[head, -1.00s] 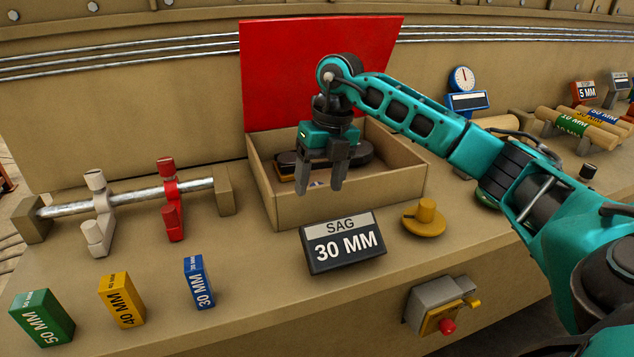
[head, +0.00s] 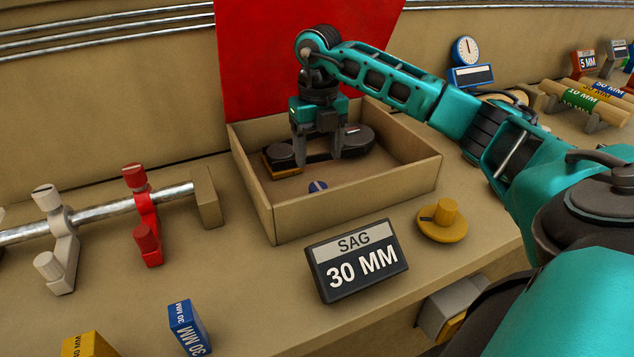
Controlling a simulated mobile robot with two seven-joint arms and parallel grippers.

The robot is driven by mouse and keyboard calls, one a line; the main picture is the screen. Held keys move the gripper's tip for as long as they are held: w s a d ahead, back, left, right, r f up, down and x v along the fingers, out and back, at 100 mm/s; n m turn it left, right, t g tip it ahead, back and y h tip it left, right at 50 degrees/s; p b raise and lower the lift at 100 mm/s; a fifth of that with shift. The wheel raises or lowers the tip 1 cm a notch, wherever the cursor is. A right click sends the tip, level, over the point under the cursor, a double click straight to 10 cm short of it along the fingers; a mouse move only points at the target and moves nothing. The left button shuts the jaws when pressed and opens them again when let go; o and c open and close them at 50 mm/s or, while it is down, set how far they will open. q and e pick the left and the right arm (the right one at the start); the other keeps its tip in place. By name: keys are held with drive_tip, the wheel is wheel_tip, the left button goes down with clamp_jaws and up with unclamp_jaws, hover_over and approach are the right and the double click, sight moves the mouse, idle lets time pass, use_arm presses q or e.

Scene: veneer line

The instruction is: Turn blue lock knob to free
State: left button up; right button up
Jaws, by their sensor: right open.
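The blue lock knob (head: 318,187) is a small round blue knob with a pale mark, low inside the open tan box (head: 362,205). My right gripper (head: 318,162) is over the box, pointing down, with its jaws apart and nothing between them. Its fingertips appear above and behind the knob, apart from it. A dark belt-and-pulley part (head: 352,140) lies in the box behind the fingers, which partly hide it. My left gripper is not in view.
The raised red lid (head: 260,60) stands behind the box. The box walls surround the gripper's working space. A SAG 30 MM sign (head: 357,262) and a yellow knob (head: 442,220) stand in front. A rail with a red clamp (head: 144,215) and a white clamp (head: 55,240) is at left.

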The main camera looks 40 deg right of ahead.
sight(318, 186)
wheel_tip(318, 186, down, 8)
drive_tip(key=shift+r, duration=0.15)
drive_tip(key=shift+f, duration=0.5)
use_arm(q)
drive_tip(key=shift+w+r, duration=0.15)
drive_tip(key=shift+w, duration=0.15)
use_arm(e)
drive_tip(key=c, duration=1.1)
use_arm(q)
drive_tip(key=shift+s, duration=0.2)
use_arm(e)
drive_tip(key=shift+o, duration=0.2)
